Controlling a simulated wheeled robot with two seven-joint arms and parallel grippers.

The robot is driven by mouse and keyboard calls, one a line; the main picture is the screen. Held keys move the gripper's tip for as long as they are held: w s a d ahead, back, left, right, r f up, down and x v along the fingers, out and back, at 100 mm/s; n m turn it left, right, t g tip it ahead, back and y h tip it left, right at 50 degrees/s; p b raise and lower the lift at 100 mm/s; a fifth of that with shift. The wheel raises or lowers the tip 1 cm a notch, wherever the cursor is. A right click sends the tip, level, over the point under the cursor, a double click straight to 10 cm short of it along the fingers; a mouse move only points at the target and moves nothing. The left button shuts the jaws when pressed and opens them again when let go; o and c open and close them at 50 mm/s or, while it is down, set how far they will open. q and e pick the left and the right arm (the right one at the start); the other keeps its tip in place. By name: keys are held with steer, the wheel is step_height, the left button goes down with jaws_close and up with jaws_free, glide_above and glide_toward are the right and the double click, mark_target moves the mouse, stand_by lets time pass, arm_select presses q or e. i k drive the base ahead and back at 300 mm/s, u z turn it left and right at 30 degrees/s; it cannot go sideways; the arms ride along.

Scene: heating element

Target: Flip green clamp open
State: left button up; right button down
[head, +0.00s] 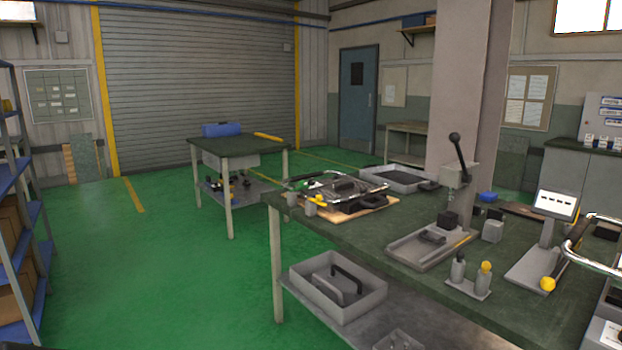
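A fixture (347,194) with metal rails and dark parts sits on a light wooden board (372,209) at the far left end of the long workbench (345,232). A small green part (309,184), apparently the green clamp, shows at the fixture's left side. It is too small and far off to tell whether it is open or shut. Neither of my grippers is in view.
The workbench also holds a lever press (457,172), a grey tray (405,179) and a display stand (555,205). A grey bin (338,287) is on its lower shelf. A smaller table (238,147) stands behind. Blue shelving (17,220) is at left; green floor between is clear.

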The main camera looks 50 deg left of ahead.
mark_target(302, 184)
steer(key=u, duration=0.9)
steer(key=i, duration=1.15)
steer(key=u, duration=1.2)
